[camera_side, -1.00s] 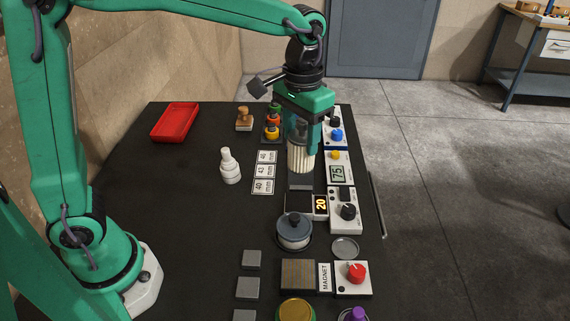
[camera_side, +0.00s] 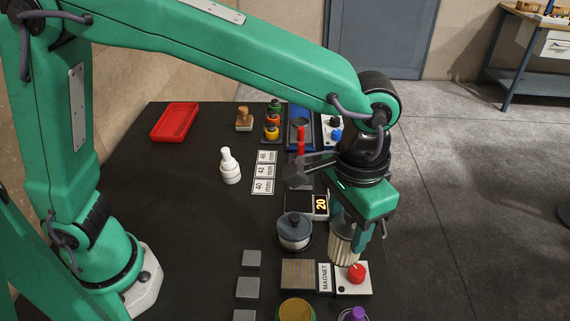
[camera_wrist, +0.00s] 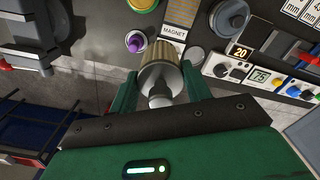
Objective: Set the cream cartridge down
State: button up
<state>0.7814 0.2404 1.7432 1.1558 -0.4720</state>
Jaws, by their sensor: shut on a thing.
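My gripper (camera_side: 349,229) is shut on the cream cartridge (camera_side: 344,247), a ribbed cream cylinder with a grey upper part. It hangs roughly upright near the right edge of the dark table, just behind the red-knob box. In the wrist view, the cartridge (camera_wrist: 161,60) sits between the two green fingers of my gripper (camera_wrist: 160,82). Whether its bottom touches anything cannot be told. The round grey plate seen earlier near here is hidden in the side view.
The red-knob box (camera_side: 354,281) and MAGNET block (camera_side: 298,273) are close by. A grey lidded pot (camera_side: 294,231) stands to the left. The table's left middle is clear.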

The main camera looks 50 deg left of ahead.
jog(key=shift+f, duration=1.3)
jog(key=w+a+f, duration=0.5)
jog(key=w+f, duration=0.2)
jog(key=w, duration=0.3)
jog(key=shift+w+a, duration=0.25)
jog(key=shift+f, duration=0.15)
jog(key=shift+f, duration=1.85)
jog(key=shift+f, duration=0.35)
jog(key=o, duration=1.1)
jog(key=shift+c, duration=0.2)
jog(key=shift+r, duration=0.1)
